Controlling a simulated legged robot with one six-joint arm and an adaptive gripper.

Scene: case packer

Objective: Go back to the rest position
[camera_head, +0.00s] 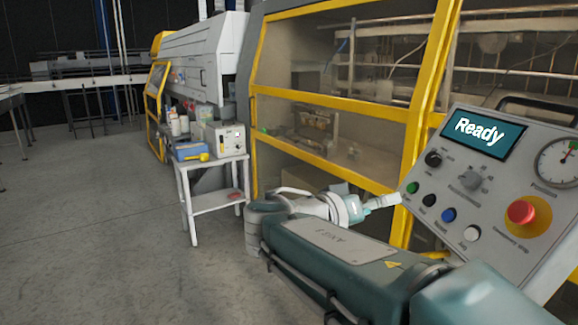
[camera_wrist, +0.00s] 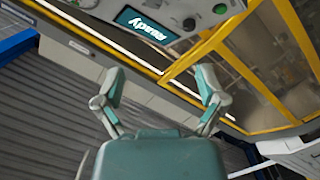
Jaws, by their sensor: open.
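My gripper (camera_wrist: 163,108) is open and empty in the wrist view, its two teal-and-grey fingers spread wide apart. Past the fingers in that view are the machine's yellow frame and part of the control panel. In the head view my arm reaches from the lower right toward the machine, and its wrist end lies just left of the control panel. The fingers are hard to make out there. The control panel (camera_head: 458,210) has a screen (camera_head: 481,134) reading "Ready", which also shows in the wrist view (camera_wrist: 143,22).
The panel carries a red emergency stop (camera_head: 521,212), several coloured buttons and a gauge (camera_head: 561,162). The yellow-framed machine (camera_head: 335,147) stands behind my arm. A white side table (camera_head: 213,162) holds a blue box and other equipment. The floor at left (camera_head: 90,230) is open.

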